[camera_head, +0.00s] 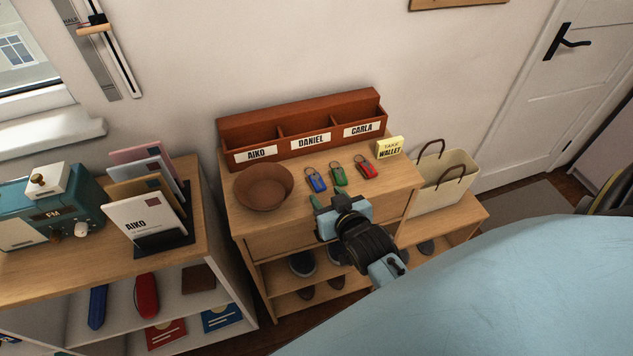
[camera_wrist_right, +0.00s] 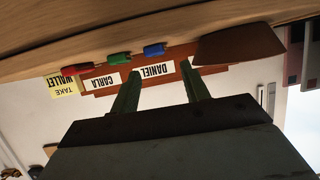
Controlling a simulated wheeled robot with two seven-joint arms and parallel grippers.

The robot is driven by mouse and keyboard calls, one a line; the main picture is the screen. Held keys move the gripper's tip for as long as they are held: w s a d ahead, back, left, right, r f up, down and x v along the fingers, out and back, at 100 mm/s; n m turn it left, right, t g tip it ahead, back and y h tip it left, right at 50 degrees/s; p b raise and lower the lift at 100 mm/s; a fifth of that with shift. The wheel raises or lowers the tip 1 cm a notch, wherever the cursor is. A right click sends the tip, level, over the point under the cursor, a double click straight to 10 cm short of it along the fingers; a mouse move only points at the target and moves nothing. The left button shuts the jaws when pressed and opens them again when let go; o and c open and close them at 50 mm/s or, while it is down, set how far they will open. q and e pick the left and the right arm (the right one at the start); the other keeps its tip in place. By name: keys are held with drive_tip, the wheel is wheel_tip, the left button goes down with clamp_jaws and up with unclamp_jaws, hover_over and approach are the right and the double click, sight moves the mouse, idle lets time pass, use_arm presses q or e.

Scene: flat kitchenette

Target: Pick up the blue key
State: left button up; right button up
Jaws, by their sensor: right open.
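The blue key (camera_head: 316,181) lies on the wooden cabinet top, between a brown bowl and a green key (camera_head: 338,175). A red key (camera_head: 366,168) lies to the right of the green one. In the right wrist view the blue key (camera_wrist_right: 154,50) shows small, beyond the fingers, with the green key (camera_wrist_right: 119,59) beside it. My right gripper (camera_head: 330,200) is open and empty at the front edge of the cabinet top, just in front of the keys and apart from them. Its two green fingers (camera_wrist_right: 158,92) are spread in the wrist view. My left gripper is not in view.
A brown bowl (camera_head: 263,187) stands left of the keys. Behind them is a wooden organizer (camera_head: 301,121) labelled AIKO, DANIEL and CARLA. A yellow note (camera_head: 389,147) stands at the right, near a cream bag (camera_head: 442,182). A shelf with letters (camera_head: 147,221) and a radio is at left.

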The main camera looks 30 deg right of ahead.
sight(316, 181)
drive_tip(key=x, duration=0.7)
drive_tip(key=shift+w+d, duration=0.1)
drive_tip(key=shift+d, duration=0.05)
drive_tip(key=shift+c, duration=0.4)
drive_tip(key=c, duration=0.7)
